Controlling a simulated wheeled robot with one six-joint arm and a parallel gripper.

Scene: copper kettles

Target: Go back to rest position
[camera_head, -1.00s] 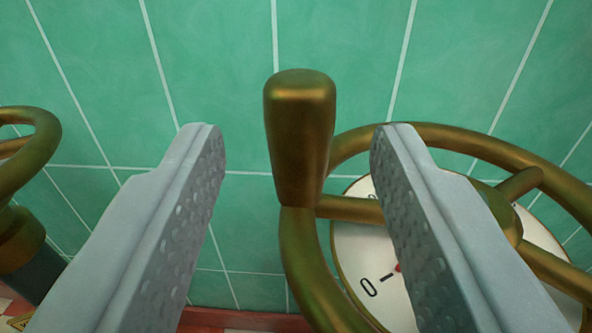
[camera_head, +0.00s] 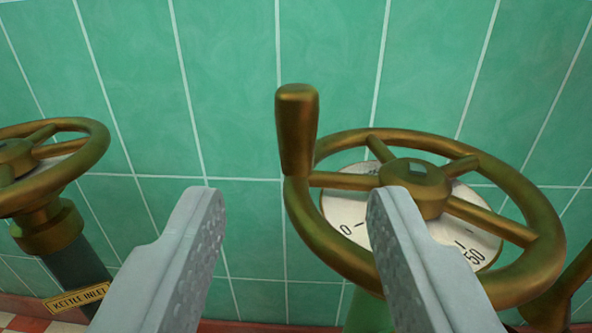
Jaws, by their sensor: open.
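My gripper (camera_head: 296,205) is open and empty, its two grey fingers pointing up into the picture. A brass handwheel (camera_head: 530,200) with spokes and a hub stands at the right, partly behind the right finger. Its upright brass handle (camera_head: 297,130) rises from the rim's left side, above the gap between the fingertips and apart from both. A white dial (camera_head: 345,205) with black marks shows under the wheel; "0" and "50" are readable, and part of it is hidden by the right finger and the wheel.
A second brass handwheel (camera_head: 85,155) stands at the left on a dark post (camera_head: 75,255) with a "KETTLE INLET" plate (camera_head: 75,298). A green tiled wall (camera_head: 235,90) stands behind. Another brass part (camera_head: 570,290) shows at the lower right edge.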

